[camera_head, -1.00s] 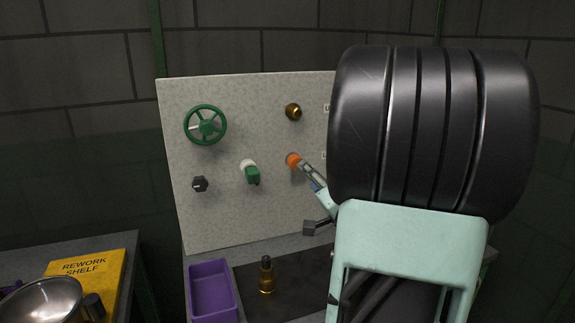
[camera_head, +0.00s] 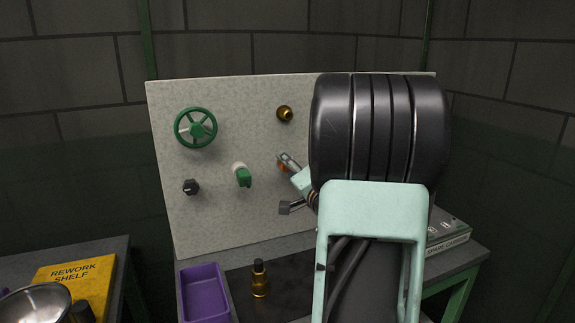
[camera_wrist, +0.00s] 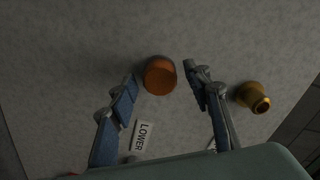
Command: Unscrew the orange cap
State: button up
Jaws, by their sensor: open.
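The orange cap (camera_wrist: 160,75) sits on the upright grey panel (camera_head: 230,220). In the wrist view it is between the two fingers of my gripper (camera_wrist: 159,72), with a gap on each side. In the head view only a small bit of the cap (camera_head: 282,168) shows behind the upper finger. My gripper (camera_head: 287,184) is open and empty, at the panel. Whether the fingertips reach around the cap's depth I cannot tell.
A brass fitting (camera_wrist: 255,97) is close to the right finger in the wrist view. A LOWER label (camera_wrist: 142,136) is below the cap. The panel also bears a green handwheel (camera_head: 196,128), a green-handled valve (camera_head: 243,176) and a dark knob (camera_head: 190,187). A purple tray (camera_head: 203,295) and amber bottle (camera_head: 260,280) stand below.

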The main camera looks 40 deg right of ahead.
dwell(0.3)
jog(key=m, duration=1.2)
grip_shut()
jog(key=n, duration=2.2)
